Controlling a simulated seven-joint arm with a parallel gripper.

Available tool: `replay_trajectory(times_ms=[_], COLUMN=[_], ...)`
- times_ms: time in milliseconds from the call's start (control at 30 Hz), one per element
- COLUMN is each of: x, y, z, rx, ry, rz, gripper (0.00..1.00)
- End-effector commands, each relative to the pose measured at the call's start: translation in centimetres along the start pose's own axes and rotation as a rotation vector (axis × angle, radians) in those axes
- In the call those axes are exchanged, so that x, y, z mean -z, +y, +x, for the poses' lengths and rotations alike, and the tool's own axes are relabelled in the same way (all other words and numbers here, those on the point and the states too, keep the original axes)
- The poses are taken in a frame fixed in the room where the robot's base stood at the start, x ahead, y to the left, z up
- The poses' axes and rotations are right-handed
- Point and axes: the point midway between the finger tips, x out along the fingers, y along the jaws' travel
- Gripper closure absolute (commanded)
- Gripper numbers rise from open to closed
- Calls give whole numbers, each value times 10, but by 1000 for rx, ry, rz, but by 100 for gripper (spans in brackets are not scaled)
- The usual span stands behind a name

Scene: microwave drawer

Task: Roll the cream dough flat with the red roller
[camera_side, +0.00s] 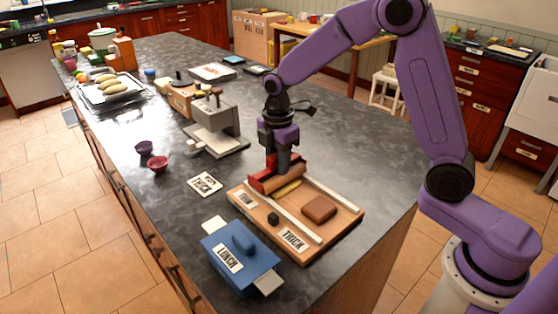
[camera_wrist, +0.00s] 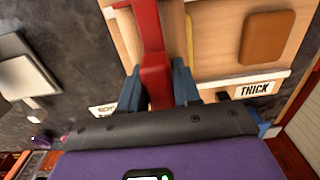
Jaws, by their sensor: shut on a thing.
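The red roller (camera_side: 263,184) sits at the far left end of the wooden board (camera_side: 345,232), with a brown cylinder beside its red frame. My gripper (camera_side: 279,166) points down over it. In the wrist view, my gripper's blue fingers (camera_wrist: 157,85) are shut on the red handle (camera_wrist: 153,60). The cream dough (camera_side: 289,187) shows as a flattish yellowish strip right beside the roller; part of it is hidden. It is also a thin strip in the wrist view (camera_wrist: 188,40). I cannot tell whether the roller touches it.
A brown block (camera_side: 319,208) lies on the board, past a pale rail (camera_side: 297,220). A blue LUNCH box (camera_side: 240,258) stands close in front. A grey machine (camera_side: 215,128), a white card (camera_side: 205,185) and two small bowls (camera_side: 158,164) are to the left. The counter's right side is clear.

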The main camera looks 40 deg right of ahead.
Motion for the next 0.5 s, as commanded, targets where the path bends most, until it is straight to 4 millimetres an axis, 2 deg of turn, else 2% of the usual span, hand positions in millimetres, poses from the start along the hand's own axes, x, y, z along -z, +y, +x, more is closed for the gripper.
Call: replay_trajectory(times_ms=[500], x=[0], y=[10], z=[0], rx=[-1], ry=[0], rz=[0], gripper=[98])
